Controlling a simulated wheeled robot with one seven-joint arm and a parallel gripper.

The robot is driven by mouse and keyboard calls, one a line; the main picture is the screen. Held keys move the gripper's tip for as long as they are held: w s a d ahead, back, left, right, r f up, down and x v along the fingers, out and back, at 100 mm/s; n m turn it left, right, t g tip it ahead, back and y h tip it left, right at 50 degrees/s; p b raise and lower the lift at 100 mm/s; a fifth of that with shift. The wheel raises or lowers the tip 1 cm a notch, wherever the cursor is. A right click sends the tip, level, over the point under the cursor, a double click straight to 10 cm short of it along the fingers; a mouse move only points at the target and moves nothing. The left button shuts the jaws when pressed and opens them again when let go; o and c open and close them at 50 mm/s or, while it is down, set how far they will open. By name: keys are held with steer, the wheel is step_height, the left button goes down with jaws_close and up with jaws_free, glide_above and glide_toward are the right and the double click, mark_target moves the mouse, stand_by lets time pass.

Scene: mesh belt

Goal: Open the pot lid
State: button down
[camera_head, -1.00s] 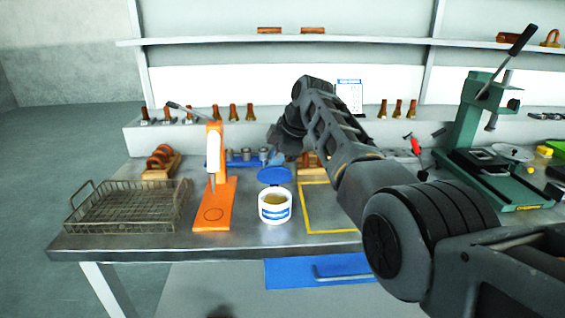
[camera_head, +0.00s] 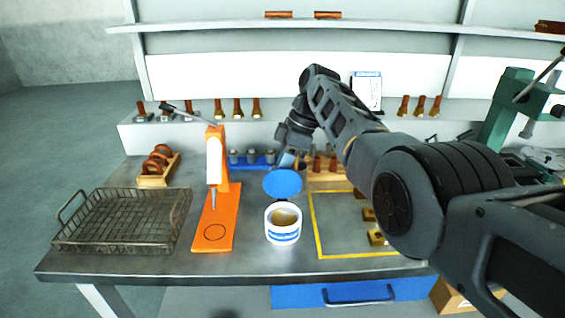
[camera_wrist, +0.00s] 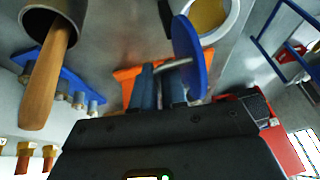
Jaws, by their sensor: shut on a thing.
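The white pot (camera_head: 283,236) with a blue band stands upright on the bench, its mouth uncovered and pale yellow contents showing. The round blue lid (camera_head: 282,184) is off the mouth, tilted up behind the pot. In the wrist view the lid (camera_wrist: 188,56) is seen nearly edge-on, beside the pot's rim (camera_wrist: 236,22). My gripper (camera_wrist: 160,78) is shut on the lid by a thin metal piece at its back. In the head view my gripper (camera_head: 288,161) is just behind the lid, its fingertips mostly hidden.
An orange press (camera_head: 225,205) stands close left of the pot, with a wire basket (camera_head: 120,245) further left. A yellow-outlined area (camera_head: 314,225) lies to the right, with brass blocks (camera_head: 376,237) near it. A blue rack (camera_head: 240,165) is behind.

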steer(key=shift+s+f, duration=0.1)
steer(key=shift+f, duration=0.05)
steer(key=c, duration=1.5)
jaws_free()
steer(key=shift+b+v, duration=0.75)
steer(key=shift+v, duration=3.15)
